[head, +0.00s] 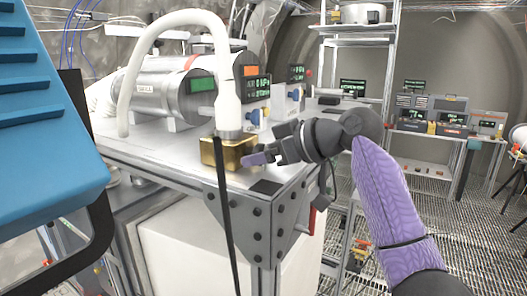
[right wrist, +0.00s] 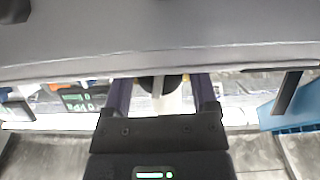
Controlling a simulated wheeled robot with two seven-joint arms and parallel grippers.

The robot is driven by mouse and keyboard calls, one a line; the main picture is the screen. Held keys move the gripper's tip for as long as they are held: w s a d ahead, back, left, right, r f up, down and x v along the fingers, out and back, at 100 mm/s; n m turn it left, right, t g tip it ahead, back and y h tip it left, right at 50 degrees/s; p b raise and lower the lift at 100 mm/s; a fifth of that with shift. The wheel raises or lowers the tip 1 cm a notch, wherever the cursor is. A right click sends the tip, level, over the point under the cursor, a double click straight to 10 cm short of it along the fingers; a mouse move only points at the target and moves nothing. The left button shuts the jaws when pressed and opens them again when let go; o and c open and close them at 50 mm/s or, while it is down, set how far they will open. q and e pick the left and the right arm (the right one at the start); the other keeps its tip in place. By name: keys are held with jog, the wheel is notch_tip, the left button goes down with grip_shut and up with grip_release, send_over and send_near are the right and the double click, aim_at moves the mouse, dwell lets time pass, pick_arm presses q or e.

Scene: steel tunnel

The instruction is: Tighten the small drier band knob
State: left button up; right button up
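A steel cylinder (head: 150,88) with end bands lies on the bench, and a thick white hose (head: 180,18) arches over it. I cannot make out the small drier band knob for certain. My right gripper (head: 255,158) reaches left over the bench corner, close to a brass block (head: 236,150) at the hose's lower end. In the right wrist view its two purple fingers (right wrist: 164,95) stand apart. A dark round part (right wrist: 147,84) with a pale bar shows between or beyond them, and I see no clear contact. My left gripper is out of view.
A large blue case (head: 45,110) fills the near left. Display modules with blue knobs (head: 253,117) stand behind the hose. The steel bench (head: 160,152) has a bolted corner plate (head: 262,222). A rack (head: 357,35) and an instrument table (head: 440,132) stand farther back.

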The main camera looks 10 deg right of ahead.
jog(key=shift+a, duration=0.1)
jog(key=shift+c, duration=1.2)
jog(key=shift+w, duration=0.1)
grip_shut()
jog(key=m+g+y, duration=0.1)
jog(key=m, duration=0.1)
jog(key=shift+m+g, duration=0.3)
jog(key=shift+m, duration=0.1)
jog(key=o, duration=0.6)
grip_release()
jog(key=shift+c, duration=0.2)
